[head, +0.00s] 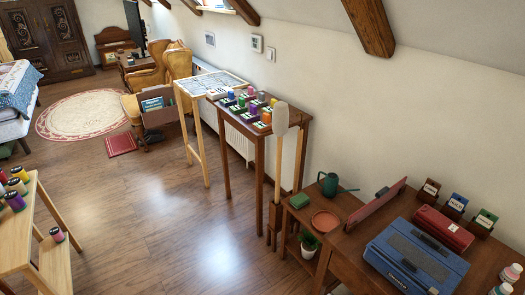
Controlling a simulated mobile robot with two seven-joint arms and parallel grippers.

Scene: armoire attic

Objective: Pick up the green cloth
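A small green folded item (299,201), which looks like the green cloth, lies flat on the low brown side table (343,204) right of centre. It sits near the table's left edge, apart from the green watering can (330,185) and the terracotta saucer (325,221). Neither of my grippers shows in the head view.
A brown desk (373,240) with a blue case (412,256) and red box (444,228) stands at the right. A tall wooden-handled tool (279,150) stands left of the side table. A potted plant (309,241) is below.

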